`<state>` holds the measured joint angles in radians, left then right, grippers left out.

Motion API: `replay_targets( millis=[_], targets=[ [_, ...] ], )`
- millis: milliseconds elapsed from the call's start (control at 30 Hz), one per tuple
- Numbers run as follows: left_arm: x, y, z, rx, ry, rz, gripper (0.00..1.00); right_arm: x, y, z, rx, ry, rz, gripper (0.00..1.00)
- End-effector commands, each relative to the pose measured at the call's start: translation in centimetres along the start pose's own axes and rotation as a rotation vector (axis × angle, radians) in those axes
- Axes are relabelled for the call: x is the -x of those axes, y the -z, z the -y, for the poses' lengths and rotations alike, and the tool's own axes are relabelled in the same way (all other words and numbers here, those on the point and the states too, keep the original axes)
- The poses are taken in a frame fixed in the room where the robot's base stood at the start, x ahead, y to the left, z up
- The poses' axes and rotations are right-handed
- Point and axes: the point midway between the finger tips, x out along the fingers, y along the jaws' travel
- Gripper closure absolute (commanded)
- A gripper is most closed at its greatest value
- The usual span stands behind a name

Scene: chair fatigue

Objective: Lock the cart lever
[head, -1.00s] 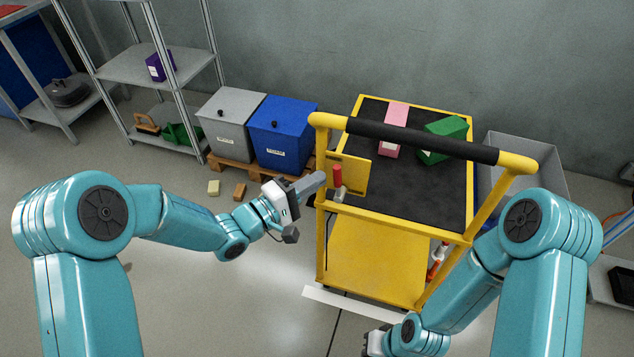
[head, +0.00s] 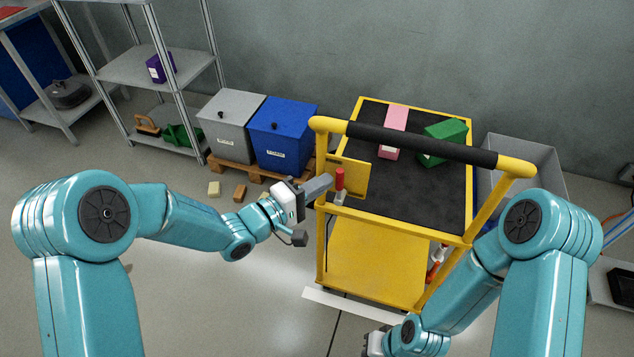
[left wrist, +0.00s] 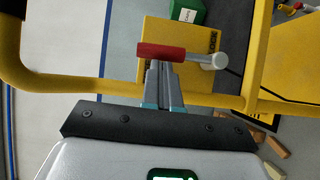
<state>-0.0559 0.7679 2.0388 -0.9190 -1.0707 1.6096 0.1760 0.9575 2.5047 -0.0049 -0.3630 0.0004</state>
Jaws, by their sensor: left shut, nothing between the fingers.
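The yellow cart (head: 346,211) stands right of centre, with a black push handle. Its lever has a red grip (head: 339,179) and a grey pivot end (head: 340,199), in front of a yellow plate (head: 357,180). In the left wrist view, the red grip (left wrist: 160,51) lies across the picture, with the grey end (left wrist: 220,61) to its right. My left gripper (head: 327,183) is shut and empty, its tips right beside the red grip; contact is unclear. The fingers also show in the left wrist view (left wrist: 163,80). My right gripper (head: 372,344) is mostly cut off at the bottom edge.
The cart carries a pink box (head: 396,118) and a green box (head: 443,140). A grey bin (head: 228,125) and a blue bin (head: 281,132) stand on a wooden pallet at left. Small blocks (head: 239,193) lie on the floor. A shelf (head: 140,66) stands behind.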

Motion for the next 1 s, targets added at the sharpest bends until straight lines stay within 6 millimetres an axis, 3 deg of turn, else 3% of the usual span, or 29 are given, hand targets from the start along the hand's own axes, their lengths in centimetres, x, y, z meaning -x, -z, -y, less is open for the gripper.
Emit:
replay_targets(
  millis=[467, 867, 1000],
  targets=[
    [-1.6, -2.5, -1.1, -0.300, 0.197, 0.005, 1.00, 1.5, 0.0, 0.5, 0.000, 0.000, 0.000, 1.00],
    [-3.1, -4.7, -0.4, -0.596, 0.396, 0.003, 1.00, -0.3, 0.0, -0.1, 0.000, 0.000, 0.000, 1.00],
    [-3.3, -5.1, -0.2, -0.601, 0.400, 0.002, 1.00, -1.0, 0.0, -0.3, 0.000, 0.000, 0.000, 1.00]
  ],
)
